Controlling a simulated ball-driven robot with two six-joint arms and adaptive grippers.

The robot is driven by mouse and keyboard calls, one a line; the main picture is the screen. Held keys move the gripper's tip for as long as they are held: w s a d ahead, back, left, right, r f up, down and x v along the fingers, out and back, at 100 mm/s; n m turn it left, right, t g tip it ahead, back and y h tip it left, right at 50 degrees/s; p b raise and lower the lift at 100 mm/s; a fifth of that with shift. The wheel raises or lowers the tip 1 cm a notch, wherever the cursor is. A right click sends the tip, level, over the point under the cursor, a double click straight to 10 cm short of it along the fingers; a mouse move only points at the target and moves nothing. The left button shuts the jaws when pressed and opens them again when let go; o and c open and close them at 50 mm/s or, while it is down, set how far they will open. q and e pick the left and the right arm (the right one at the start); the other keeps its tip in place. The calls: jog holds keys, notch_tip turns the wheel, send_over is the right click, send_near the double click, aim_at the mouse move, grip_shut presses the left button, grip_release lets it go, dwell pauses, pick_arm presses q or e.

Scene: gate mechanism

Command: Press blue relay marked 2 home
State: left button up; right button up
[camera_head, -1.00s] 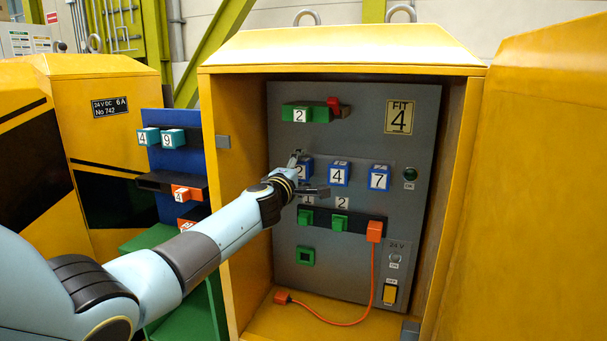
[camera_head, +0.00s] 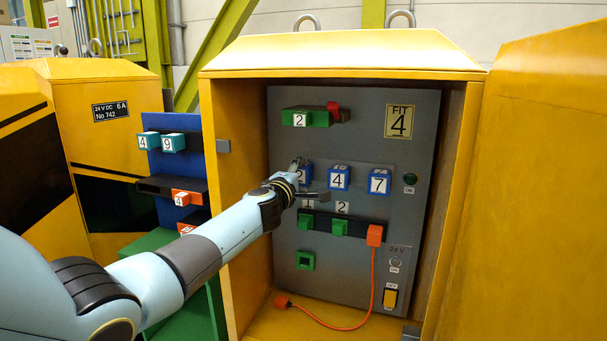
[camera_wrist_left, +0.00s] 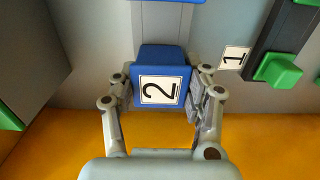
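The blue relay marked 2 (camera_head: 306,174) is the leftmost of three blue relays in a row on the grey panel. In the left wrist view the relay (camera_wrist_left: 163,84) faces me, its white 2 label turned sideways. My left gripper (camera_head: 304,179) has one finger above it and one below. In the wrist view the fingers (camera_wrist_left: 162,98) lie along both sides and appear closed on it. The contact on one side is hard to see. How deep the relay sits in the panel cannot be told. My right gripper is not in view.
Blue relays marked 4 (camera_head: 339,178) and 7 (camera_head: 379,181) stand to the right. Below runs a dark strip (camera_head: 357,230) with green blocks and an orange plug (camera_head: 375,235) on a cable. Yellow cabinet walls (camera_head: 232,190) enclose the panel on both sides.

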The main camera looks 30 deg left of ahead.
pick_arm(q)
jog(key=c, duration=0.6)
jog(key=shift+w, duration=0.2)
jog(key=o, duration=1.3)
jog(key=shift+s, duration=0.1)
